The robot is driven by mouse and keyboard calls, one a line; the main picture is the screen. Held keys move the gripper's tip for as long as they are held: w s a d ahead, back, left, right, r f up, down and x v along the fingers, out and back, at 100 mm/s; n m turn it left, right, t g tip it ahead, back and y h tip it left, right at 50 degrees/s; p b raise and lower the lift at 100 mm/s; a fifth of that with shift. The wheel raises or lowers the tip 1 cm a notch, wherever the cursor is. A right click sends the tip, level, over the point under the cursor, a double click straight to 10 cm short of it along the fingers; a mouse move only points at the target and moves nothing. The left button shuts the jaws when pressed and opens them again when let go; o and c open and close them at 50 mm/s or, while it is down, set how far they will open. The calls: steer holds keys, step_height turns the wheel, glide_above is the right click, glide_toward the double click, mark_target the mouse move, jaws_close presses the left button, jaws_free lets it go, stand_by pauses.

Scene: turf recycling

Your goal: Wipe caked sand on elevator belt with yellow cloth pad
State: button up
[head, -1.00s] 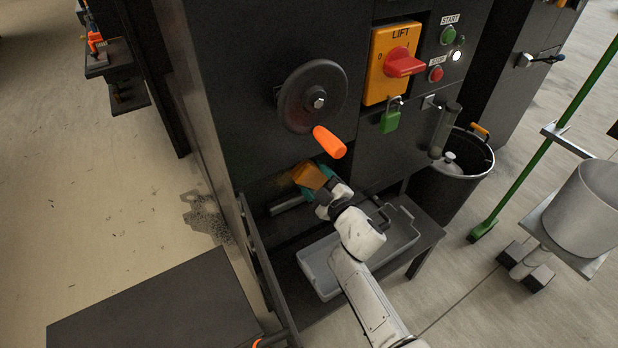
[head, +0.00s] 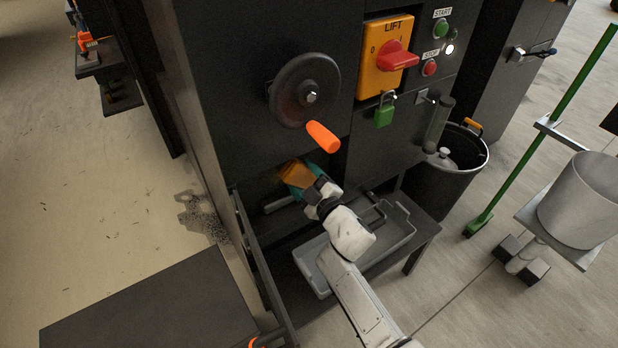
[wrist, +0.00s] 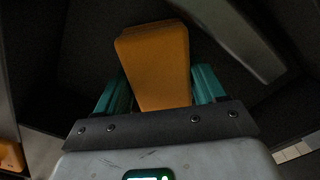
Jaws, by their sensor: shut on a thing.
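The yellow cloth pad (head: 296,174) shows in the head view inside the dark opening low on the machine, under the handwheel. In the wrist view the pad (wrist: 156,62) stands out ahead between the two teal fingers. My gripper (head: 309,181) is shut on it; the fingers also show in the wrist view (wrist: 160,88). The elevator belt and any caked sand are too dark to make out, and I cannot tell whether the pad touches a surface.
A handwheel (head: 304,90) with an orange handle (head: 323,137) juts out just above my gripper. A grey tray (head: 318,280) lies below my arm. An open door panel (head: 262,268) stands to the left. A black bin (head: 431,188) stands to the right.

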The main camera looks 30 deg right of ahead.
mark_target(292, 183)
steer(key=shift+a+b, duration=1.05)
steer(key=shift+a, duration=0.3)
steer(key=shift+a+b, duration=0.4)
steer(key=shift+a, duration=0.15)
steer(key=shift+a+f+b, duration=0.15)
steer(key=shift+a+b, duration=0.7)
steer(key=shift+b, duration=0.3)
steer(key=shift+a+r+b, duration=0.2)
steer(key=shift+a+b, duration=0.55)
steer(key=shift+a, duration=0.05)
steer(key=a+b, duration=0.3)
steer(key=shift+f, duration=0.1)
steer(key=shift+a+r, duration=0.2)
steer(key=shift+a, duration=0.15)
steer(key=shift+s+r, duration=0.1)
steer(key=shift+r, duration=0.05)
steer(key=shift+d+r+p, duration=0.1)
steer(key=shift+d+p, duration=0.25)
steer(key=shift+d, duration=0.1)
steer(key=shift+d+p, duration=1.35)
steer(key=shift+d, duration=0.1)
steer(key=shift+d+p, duration=0.75)
steer(key=shift+p, duration=0.25)
steer(key=shift+d+p, duration=1.05)
steer(key=shift+p, duration=0.2)
